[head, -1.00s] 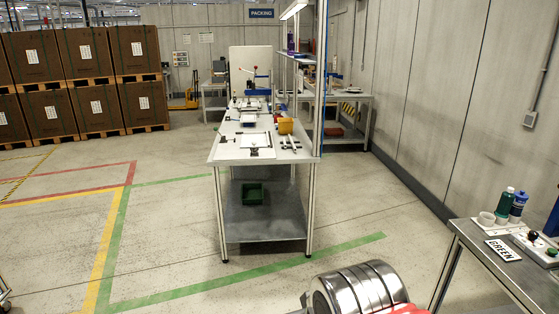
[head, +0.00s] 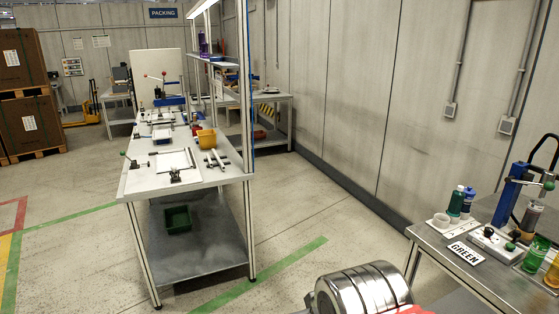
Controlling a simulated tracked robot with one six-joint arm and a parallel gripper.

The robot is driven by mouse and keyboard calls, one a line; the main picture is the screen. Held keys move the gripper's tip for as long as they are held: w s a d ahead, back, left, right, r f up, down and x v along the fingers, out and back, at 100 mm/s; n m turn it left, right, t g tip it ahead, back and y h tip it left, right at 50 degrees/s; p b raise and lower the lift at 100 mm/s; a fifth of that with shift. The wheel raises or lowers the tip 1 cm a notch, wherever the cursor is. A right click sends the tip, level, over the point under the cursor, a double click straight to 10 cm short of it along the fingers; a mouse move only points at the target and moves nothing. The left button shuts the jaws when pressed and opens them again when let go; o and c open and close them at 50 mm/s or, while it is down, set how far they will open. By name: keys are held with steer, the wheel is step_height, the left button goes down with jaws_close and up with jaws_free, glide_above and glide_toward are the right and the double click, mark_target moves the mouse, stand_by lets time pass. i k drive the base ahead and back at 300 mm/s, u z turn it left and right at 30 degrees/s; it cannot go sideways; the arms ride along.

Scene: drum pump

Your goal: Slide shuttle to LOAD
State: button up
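I cannot make out a LOAD label, and I cannot tell for sure which part is the shuttle. On the grey table at the right (head: 428,236) lies a white block (head: 490,240) with a dark knob and a green button. It lies in front of a blue stand (head: 510,194) with a green-knobbed lever. A white plate (head: 452,227) beside it bears a white cup (head: 441,220). A green bottle (head: 456,203) and a blue bottle (head: 468,201) stand behind the cup. A GREEN sign (head: 466,253) lies at the table's front. My gripper is not in view; a silver part of my arm shows at bottom centre.
A long workbench (head: 140,184) with fixtures, a yellow bin (head: 206,139) and a green crate (head: 178,219) on its lower shelf stands at the left. Open floor lies between it and the right table. Stacked brown boxes (head: 30,123) stand far left.

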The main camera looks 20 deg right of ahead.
mark_target(518, 235)
steer(key=z, duration=0.35)
steer(key=i, duration=0.5)
steer(key=z, duration=1.05)
steer(key=i, duration=1.25)
steer(key=z, duration=0.25)
